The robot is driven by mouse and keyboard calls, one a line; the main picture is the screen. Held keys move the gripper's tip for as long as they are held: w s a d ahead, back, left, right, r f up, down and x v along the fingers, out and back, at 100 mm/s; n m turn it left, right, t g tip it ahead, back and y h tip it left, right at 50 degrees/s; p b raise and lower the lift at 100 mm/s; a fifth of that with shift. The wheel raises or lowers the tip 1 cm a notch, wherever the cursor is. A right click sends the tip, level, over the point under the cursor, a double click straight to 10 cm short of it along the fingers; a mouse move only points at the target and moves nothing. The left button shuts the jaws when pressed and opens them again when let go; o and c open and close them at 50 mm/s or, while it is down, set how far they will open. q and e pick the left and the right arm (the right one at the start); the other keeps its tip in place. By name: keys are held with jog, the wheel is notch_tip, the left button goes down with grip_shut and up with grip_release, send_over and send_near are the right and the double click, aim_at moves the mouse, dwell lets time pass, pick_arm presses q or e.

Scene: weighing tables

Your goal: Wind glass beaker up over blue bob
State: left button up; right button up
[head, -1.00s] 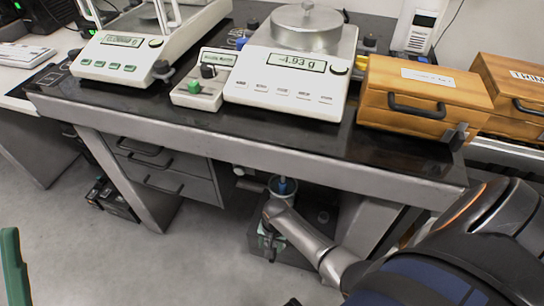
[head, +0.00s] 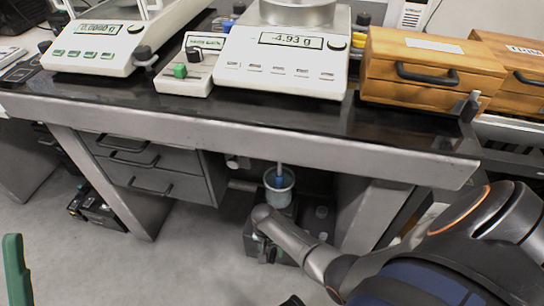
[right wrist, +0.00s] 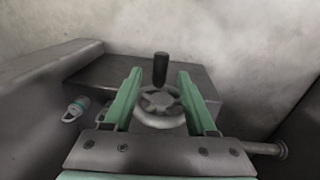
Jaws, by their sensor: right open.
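The glass beaker (head: 279,199) stands under the table on a dark, low jack stand. The blue bob (head: 280,182) hangs on a thin rod from above and appears within the beaker's mouth; how deep it sits is hard to tell. My right gripper (head: 265,248) is low at the front of the stand, its fingers mostly hidden in the head view. In the right wrist view the right gripper (right wrist: 160,92) is open, its green fingers on either side of a grey handwheel (right wrist: 162,107) with a black knob (right wrist: 160,68). One green finger, apparently my left gripper's, shows at the left edge.
The balance (head: 285,65) above reads -4.93 g. Another balance (head: 95,45) and a small control box (head: 188,75) stand to its left, wooden cases (head: 430,75) to its right. The table's front edge (head: 250,137) overhangs the beaker, with drawers (head: 150,170) at left.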

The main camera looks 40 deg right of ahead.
jog(key=shift+d+f+b, duration=0.1)
jog(key=shift+f+b, duration=0.45)
jog(key=shift+f, duration=0.8)
grip_shut()
jog(key=shift+s, duration=0.1)
